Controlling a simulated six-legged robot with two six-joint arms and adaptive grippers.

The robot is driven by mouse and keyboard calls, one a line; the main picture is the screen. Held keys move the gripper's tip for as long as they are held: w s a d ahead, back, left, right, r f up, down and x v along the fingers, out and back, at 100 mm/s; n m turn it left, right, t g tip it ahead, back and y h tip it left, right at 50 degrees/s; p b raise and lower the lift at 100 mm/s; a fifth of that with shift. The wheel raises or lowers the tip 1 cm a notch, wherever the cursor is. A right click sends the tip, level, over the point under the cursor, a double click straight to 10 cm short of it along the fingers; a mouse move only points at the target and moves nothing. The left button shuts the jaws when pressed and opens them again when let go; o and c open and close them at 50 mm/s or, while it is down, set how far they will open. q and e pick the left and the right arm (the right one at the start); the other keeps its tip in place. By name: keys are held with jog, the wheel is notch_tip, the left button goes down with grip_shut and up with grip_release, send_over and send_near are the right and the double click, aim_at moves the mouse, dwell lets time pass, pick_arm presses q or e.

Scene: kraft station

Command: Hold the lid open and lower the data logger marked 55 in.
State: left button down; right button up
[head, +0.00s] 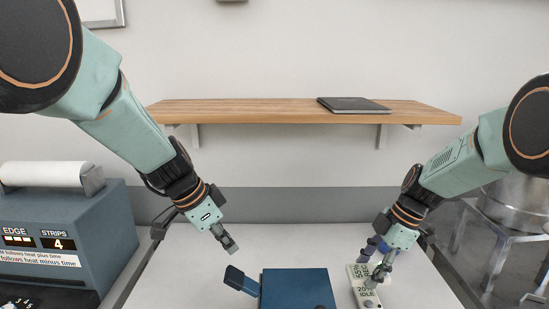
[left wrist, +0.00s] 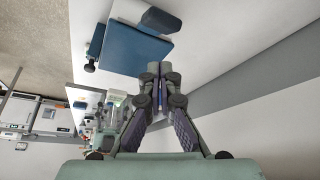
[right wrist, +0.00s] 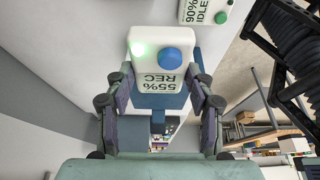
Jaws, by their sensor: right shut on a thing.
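The data logger marked 55 (right wrist: 143,50) is a white block with a blue knob and a lit green lamp, reading 55% REC. In the right wrist view it is between the fingertips of my right gripper (right wrist: 160,85). The head view shows this gripper (head: 374,264) low over the right of the table. A blue box (head: 297,287) with its lid lies at the bottom middle, with a dark blue tab (head: 241,281) sticking out on its left.
A second white logger marked IDLE (head: 366,294) lies right of the box; it also shows in the right wrist view (right wrist: 205,10). A blue-grey machine (head: 60,230) with a paper roll stands at left. A wooden shelf (head: 260,112) spans the wall. The table's back is clear.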

aim_at(235, 275)
pick_arm(q)
jog(key=shift+f, duration=3.55)
jog(key=shift+a+f, duration=0.2)
jog(key=shift+f, duration=2.05)
jog(key=shift+a+f, duration=0.15)
jog(key=shift+f, duration=2.2)
pick_arm(e)
jog(key=shift+a, duration=0.15)
jog(key=shift+a, duration=6.15)
